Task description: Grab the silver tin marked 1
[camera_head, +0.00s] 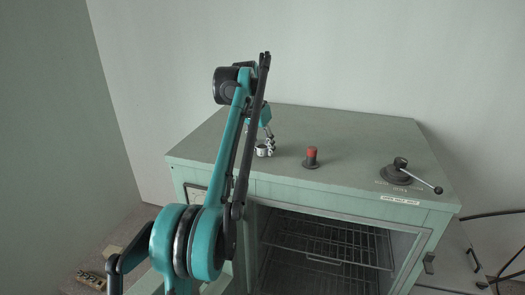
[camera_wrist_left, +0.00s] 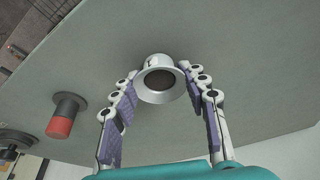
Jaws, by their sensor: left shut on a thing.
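The silver tin (camera_wrist_left: 161,97) is a small light-metal cup with a dark round opening facing the left wrist camera. A small dark mark shows on its side, too small to read for certain. In the head view the tin (camera_head: 261,152) is at the cabinet top's middle left, partly covered by my left gripper (camera_head: 269,143). In the wrist view the left gripper's two fingers are on either side of the tin, shut on it. I cannot tell whether the tin still touches the surface. My right gripper is not in view.
The tin is over a green-grey cabinet top (camera_head: 350,140). To its right are a red-capped knob (camera_head: 311,157) and a black lever handle (camera_head: 402,173). The cabinet front is open, showing wire racks (camera_head: 330,245). The top between knob and lever is clear.

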